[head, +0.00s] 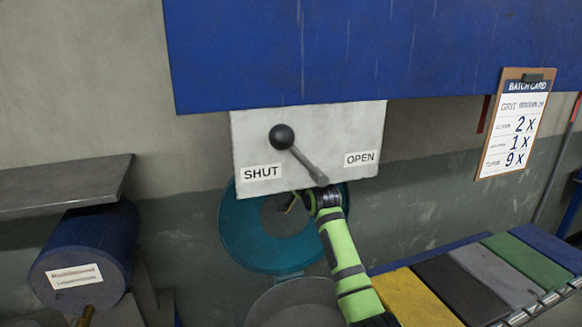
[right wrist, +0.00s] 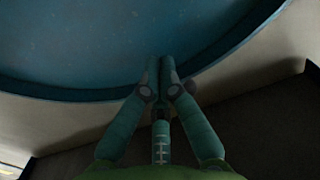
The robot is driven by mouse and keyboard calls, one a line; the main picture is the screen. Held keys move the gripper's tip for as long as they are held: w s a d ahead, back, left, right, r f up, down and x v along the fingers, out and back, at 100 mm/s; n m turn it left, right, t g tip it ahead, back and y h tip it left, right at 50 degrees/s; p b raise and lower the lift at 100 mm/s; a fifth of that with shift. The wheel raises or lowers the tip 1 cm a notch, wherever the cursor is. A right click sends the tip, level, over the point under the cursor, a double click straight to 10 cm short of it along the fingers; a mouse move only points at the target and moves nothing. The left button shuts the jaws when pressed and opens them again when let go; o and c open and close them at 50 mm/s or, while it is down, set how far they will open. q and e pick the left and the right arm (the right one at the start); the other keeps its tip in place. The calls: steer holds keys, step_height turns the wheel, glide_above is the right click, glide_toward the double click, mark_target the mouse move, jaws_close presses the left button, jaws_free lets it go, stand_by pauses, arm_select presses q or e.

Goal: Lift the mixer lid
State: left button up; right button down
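A round teal piece (head: 240,235), which looks like the mixer lid, is below the SHUT/OPEN panel in the head view. It has a darker grey middle. A teal curved surface with a rim fills the top of the right wrist view (right wrist: 90,45). My right gripper (right wrist: 160,62) has its fingertips together, with nothing visible between them, and they overlap this surface in the picture. I cannot tell if they touch it. In the head view my right gripper (head: 294,202) is in front of the teal piece's upper right part. My left gripper is out of view.
A white panel (head: 240,135) above carries a lever with a black knob (head: 282,137). A grey round vessel (head: 290,305) is below the teal piece. A blue drum (head: 80,250) and grey shelf (head: 60,185) are left. Coloured slats (head: 480,265) and a clipboard (head: 513,125) are right.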

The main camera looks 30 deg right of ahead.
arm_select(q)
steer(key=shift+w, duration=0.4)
arm_select(e)
steer(key=v, duration=0.8)
steer(key=shift+s, duration=0.25)
steer(key=shift+a, duration=0.1)
steer(key=shift+f, duration=0.1)
